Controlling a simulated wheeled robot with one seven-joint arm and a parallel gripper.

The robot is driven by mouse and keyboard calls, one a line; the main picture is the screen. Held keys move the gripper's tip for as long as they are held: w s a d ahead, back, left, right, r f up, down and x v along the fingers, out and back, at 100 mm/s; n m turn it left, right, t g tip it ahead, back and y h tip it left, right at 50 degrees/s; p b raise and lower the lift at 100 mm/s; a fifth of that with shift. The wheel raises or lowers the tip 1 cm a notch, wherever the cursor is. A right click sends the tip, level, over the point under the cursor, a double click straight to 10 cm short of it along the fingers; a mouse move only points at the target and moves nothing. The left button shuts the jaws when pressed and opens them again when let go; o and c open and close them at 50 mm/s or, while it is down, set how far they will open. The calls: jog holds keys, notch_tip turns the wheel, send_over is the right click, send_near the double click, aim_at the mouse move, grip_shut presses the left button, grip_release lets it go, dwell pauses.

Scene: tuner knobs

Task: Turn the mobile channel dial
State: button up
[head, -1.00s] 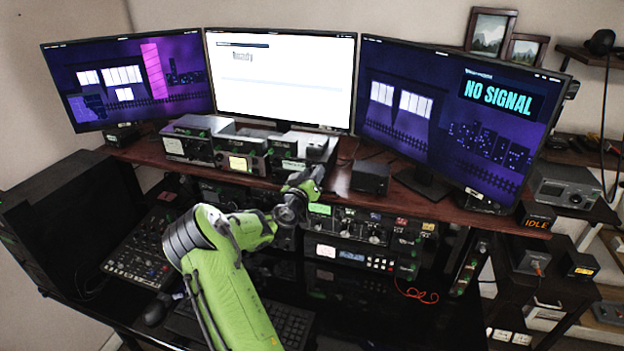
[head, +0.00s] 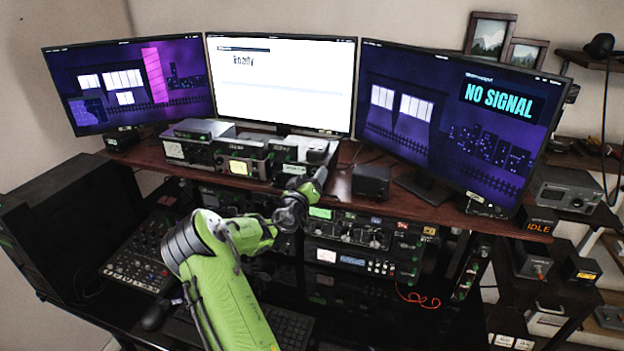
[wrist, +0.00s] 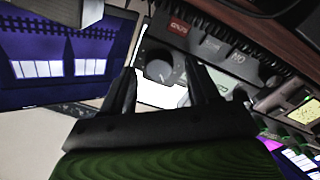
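A dark grey round dial (wrist: 160,68) with a pale pointer mark shows in the wrist view, on a light-faced unit. I cannot read a label naming it as the mobile channel dial. My gripper (wrist: 160,80) is open, with one black finger on each side of the dial in the picture. I see no clear contact, and the depth between fingertips and dial is hard to judge. In the head view my gripper (head: 318,178) is at the right end of the row of radio units on the shelf. The dial is not distinguishable there.
The wooden shelf (head: 465,212) carries several radio units, a black box (head: 371,181) and three monitors. A rack of equipment (head: 365,232) sits below it. In the wrist view a strip of labelled dark blocks (wrist: 212,45) lies close beside the fingers.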

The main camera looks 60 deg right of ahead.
jog(key=shift+a, duration=0.1)
jog(key=s+a+b, duration=0.1)
jog(key=a+b, duration=0.4)
jog(key=a, duration=1)
jog(key=shift+s+a+f, duration=0.2)
jog(key=shift+s+f, duration=0.05)
jog(key=shift+s, duration=0.1)
